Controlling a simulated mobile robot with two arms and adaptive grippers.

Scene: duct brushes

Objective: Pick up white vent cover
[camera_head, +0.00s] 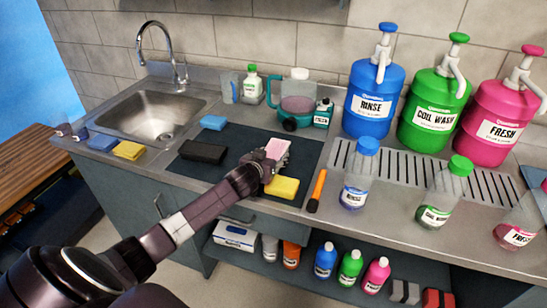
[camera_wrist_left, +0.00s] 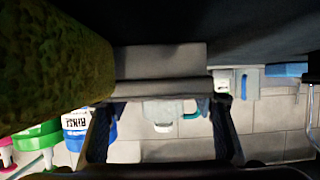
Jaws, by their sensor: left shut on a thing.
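A small pale slab with a pink face and whitish edge, seemingly the white vent cover (camera_head: 279,149), is at my left gripper on the dark mat. My left gripper (camera_head: 264,164) reaches in over the mat's front and is shut on it, partly hiding its near end. In the left wrist view, a grey block (camera_wrist_left: 160,62) spans the space between the fingers (camera_wrist_left: 162,100); its full shape is hidden. I cannot tell whether it is clear of the mat. My right gripper is not in view.
A yellow sponge (camera_head: 282,188) lies close to my gripper; a black pad (camera_head: 203,152) and blue sponge (camera_head: 213,122) are left. An orange-handled brush (camera_head: 317,188) lies right. The sink (camera_head: 158,110) is left; bottles, including a rinse bottle (camera_head: 358,180), stand right.

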